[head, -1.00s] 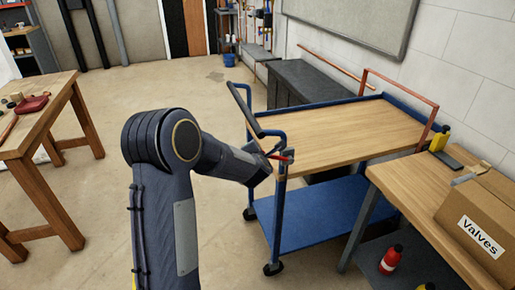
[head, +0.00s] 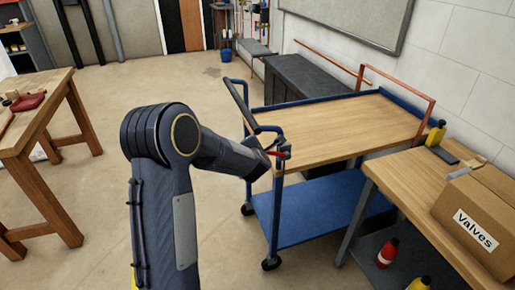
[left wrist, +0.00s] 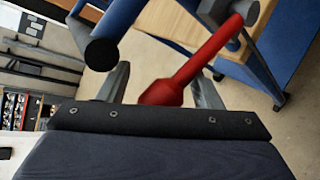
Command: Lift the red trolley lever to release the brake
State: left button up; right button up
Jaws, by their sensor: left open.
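The blue trolley (head: 310,222) with a wooden top stands in the middle right of the head view. Its red lever (head: 284,149) is at the near left corner post, under the push handle (head: 240,104). My left gripper (head: 268,158) is at this corner, partly hidden by my forearm in the head view. In the left wrist view my left gripper (left wrist: 162,86) is open, and the flat end of the red lever (left wrist: 185,75) lies between its two fingers. I cannot tell if a finger touches it. My right gripper is not in view.
A workbench (head: 440,205) with a "Valves" box (head: 482,215) stands close to the trolley's right side. A wooden table (head: 45,130) is at the left. Bare floor lies between that table and the trolley. A dark chest (head: 300,85) stands behind the trolley.

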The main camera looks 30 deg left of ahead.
pick_arm(q)
jog(key=v, duration=0.7)
jog(key=shift+s+d+r, duration=0.2)
jog(key=shift+s, duration=0.15)
jog(key=s+d+r+m+h, duration=0.75)
jog(key=s+d+m, duration=0.35)
jog(key=m, duration=0.4)
jog(key=s+d+f+m+g+h, duration=0.1)
jog(key=s+f+m+g, duration=0.2)
jog(key=s+m, duration=0.3)
jog(key=s+d+f+m+g+h, duration=0.1)
jog(key=s+m, duration=0.6)
jog(key=s, duration=0.8)
notch_tip(320, 180, down, 2)
jog(key=shift+d+f+g, duration=0.1)
jog(key=shift+d+g, duration=0.55)
jog(key=shift+g, duration=0.35)
